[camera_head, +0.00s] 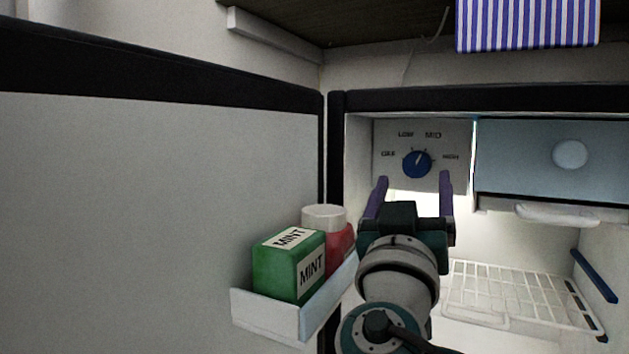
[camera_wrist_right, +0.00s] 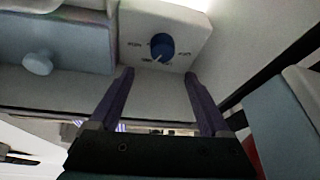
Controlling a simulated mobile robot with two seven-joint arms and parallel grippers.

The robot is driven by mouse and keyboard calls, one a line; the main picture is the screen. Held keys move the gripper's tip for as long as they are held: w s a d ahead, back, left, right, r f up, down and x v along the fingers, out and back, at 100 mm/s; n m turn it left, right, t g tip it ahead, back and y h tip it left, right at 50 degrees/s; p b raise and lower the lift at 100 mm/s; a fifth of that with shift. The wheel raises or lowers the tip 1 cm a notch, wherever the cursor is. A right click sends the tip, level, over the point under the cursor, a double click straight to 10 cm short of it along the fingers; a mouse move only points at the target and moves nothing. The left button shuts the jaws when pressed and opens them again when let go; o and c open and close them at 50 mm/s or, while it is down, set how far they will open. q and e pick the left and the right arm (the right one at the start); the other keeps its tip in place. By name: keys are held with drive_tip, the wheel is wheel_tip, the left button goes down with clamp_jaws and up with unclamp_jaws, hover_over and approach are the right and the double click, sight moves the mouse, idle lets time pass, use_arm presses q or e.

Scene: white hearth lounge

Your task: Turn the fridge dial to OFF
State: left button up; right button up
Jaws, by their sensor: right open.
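The fridge dial (camera_head: 417,164) is a round blue knob on a pale panel (camera_head: 385,172) in the open fridge's upper left corner. Labels OFF, LOW, MID and HIGH arc around it. Its white pointer line aims up and slightly right, nearest MID. My right gripper (camera_head: 413,181) is open, its two purple fingers pointing at the panel just below the dial. In the right wrist view the dial (camera_wrist_right: 162,46) appears upside down beyond the open fingertips (camera_wrist_right: 159,75), with nothing between them. The fingers look apart from the dial. My left gripper is not in view.
The fridge door (camera_head: 150,190) stands open at left. Its shelf (camera_head: 265,312) holds a green MINT box (camera_head: 288,265) and a red jar with a white lid (camera_head: 324,217), close to my right arm. A blue-grey compartment front (camera_head: 525,165) with a round knob is right of the panel. A wire rack (camera_head: 520,290) lies below.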

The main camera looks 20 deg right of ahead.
sight(416, 165)
drive_tip(key=b+x, duration=0.1)
drive_tip(key=x, duration=0.2)
drive_tip(key=f+b+x, duration=0.1)
drive_tip(key=x, duration=0.2)
drive_tip(key=shift+w+d, duration=0.15)
drive_tip(key=shift+w, duration=0.05)
drive_tip(key=shift+w+d+r, duration=0.3)
drive_tip(key=shift+w+d, duration=0.1)
clamp_jaws()
